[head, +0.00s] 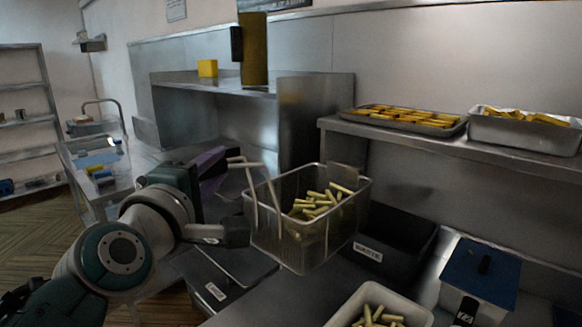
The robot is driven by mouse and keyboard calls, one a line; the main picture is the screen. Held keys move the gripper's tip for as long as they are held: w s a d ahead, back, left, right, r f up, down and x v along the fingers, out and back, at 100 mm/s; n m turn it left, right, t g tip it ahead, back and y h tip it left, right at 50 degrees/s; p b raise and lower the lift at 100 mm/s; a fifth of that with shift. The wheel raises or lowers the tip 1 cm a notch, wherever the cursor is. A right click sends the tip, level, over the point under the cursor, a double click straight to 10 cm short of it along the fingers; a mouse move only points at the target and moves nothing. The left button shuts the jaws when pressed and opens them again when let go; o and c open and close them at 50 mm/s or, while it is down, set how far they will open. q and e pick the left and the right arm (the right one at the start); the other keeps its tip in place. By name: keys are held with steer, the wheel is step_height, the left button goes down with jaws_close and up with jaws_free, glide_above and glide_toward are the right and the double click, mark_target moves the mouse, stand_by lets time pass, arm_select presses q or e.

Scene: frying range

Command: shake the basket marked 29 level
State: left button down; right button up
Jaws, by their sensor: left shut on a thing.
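A wire-mesh basket (295,250) holds several yellow fry-like sticks (320,203) in the middle of the head view. A pale handle (252,195) stands up at its left side. No number 29 is readable on it. My left gripper (236,233) reaches in from the left and is shut on the basket at its left side; the exact grip point is hard to see. The basket appears raised above the counter, its rim roughly level and the sticks inside it. My right gripper is not in view.
A dark bin (395,240) with a label is close behind and right of the basket. A pale container (378,300) of sticks and a blue-lidded box (480,272) stand at front right. A shelf (470,148) carries a tray (405,121) and a metal pan (525,133) of yellow pieces.

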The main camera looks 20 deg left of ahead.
arm_select(q)
steer(key=shift+r, duration=0.45)
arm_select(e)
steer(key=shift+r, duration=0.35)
